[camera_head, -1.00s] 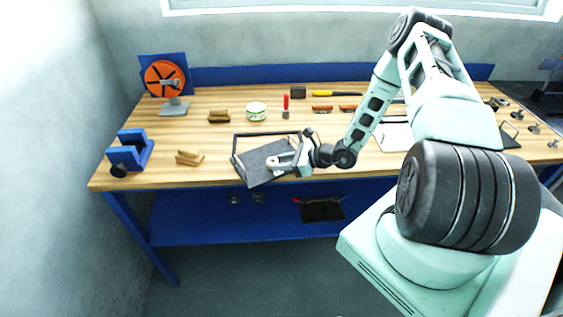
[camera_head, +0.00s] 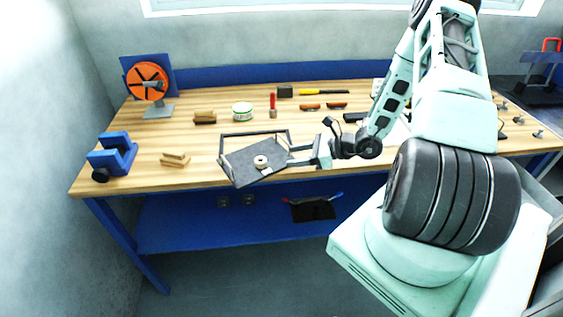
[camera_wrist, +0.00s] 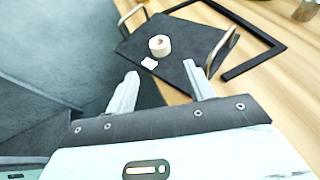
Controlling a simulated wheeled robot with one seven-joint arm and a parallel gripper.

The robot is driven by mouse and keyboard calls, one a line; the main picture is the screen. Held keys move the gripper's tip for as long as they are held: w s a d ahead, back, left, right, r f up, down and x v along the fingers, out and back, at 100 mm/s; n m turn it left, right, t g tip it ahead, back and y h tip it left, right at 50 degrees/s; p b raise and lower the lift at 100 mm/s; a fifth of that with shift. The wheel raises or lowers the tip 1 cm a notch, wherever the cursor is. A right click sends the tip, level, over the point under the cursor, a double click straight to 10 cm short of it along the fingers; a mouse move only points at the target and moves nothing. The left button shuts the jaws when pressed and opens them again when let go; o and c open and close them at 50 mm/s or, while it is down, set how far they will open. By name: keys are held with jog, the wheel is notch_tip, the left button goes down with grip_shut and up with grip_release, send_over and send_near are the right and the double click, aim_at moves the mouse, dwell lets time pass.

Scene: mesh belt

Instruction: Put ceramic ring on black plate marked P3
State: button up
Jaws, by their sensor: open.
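The ceramic ring (camera_head: 260,161) is a small cream ring lying flat on a dark plate (camera_head: 240,172) near the bench's front edge. In the wrist view the ring (camera_wrist: 159,45) rests on the plate (camera_wrist: 186,68), beside a small white label (camera_wrist: 149,63) whose marking is too small to read. The plate has a metal handle at each end and overhangs the bench edge. My gripper (camera_head: 291,156) is open and empty, to the right of the ring and apart from it. In the wrist view its two fingers (camera_wrist: 162,85) point toward the plate, with the ring beyond them.
A black rectangular frame (camera_head: 224,136) lies behind the plate, partly covered by it. Wooden blocks (camera_head: 176,160), a green-white tin (camera_head: 242,111), a red-handled tool (camera_head: 273,105) and a blue stand (camera_head: 113,156) are on the bench (camera_head: 150,183). Bare wood lies left of the plate.

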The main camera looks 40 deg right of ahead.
jog(key=s+a+r+n+g+y, duration=0.1)
jog(key=s+a+r+n+g, duration=0.1)
jog(key=a+r+n+g, duration=0.35)
jog(key=s+a+r+n+g, duration=0.25)
jog(key=a+n, duration=0.35)
jog(key=a, duration=0.4)
jog(key=s+a+r+n+g+y, duration=0.1)
jog(key=s+a+r+n+g, duration=0.1)
jog(key=a+r+n+g, duration=0.45)
jog(key=s+a+r+n+t+h, duration=0.3)
jog(key=s+a+r+n+h, duration=0.3)
jog(key=s+n, duration=0.9)
jog(key=shift+a+r+n+t+h, duration=0.2)
jog(key=shift+a+n+t+h, duration=0.15)
jog(key=shift+a+n+h, duration=1.85)
jog(key=shift+a+m+y, duration=0.45)
jog(key=shift+m+y, duration=0.05)
